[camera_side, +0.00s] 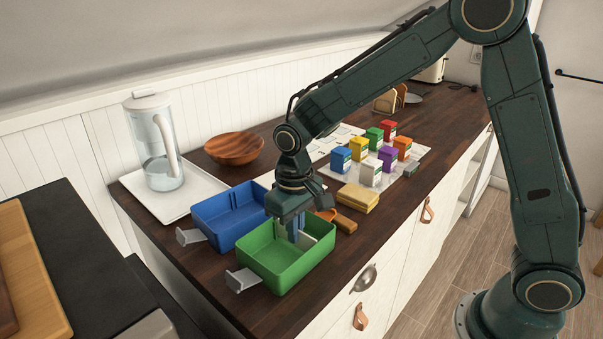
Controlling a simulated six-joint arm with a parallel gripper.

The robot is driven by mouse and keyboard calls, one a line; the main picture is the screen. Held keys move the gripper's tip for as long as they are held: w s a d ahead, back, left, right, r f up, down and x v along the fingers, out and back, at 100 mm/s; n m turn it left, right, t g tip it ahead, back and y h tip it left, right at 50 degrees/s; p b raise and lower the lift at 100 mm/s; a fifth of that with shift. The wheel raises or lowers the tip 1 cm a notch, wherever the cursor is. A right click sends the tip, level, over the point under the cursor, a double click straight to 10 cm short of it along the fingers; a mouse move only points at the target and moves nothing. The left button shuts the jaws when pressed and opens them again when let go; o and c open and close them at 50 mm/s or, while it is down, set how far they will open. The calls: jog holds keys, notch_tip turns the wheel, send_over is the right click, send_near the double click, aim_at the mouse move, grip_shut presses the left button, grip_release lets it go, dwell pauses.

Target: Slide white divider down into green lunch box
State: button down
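The green lunch box (305,267) stands open on the dark wooden counter, near its front edge. My gripper (294,236) points straight down over it, with its fingers reaching inside the box walls.
A blue lunch box (222,222) stands close behind and left. Several colored cartons (371,172) stand farther back. A water jug (160,150) on a white tray (178,203) and a wooden bowl (234,148) are at left.

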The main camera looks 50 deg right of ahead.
jog(key=shift+f, duration=0.55)
jog(key=c, duration=1.6)
grip_release()
jog(key=shift+o, duration=0.2)
jog(key=shift+r, duration=0.1)
notch_tip(320, 180, up, 14)
jog(key=shift+f, duration=0.2)
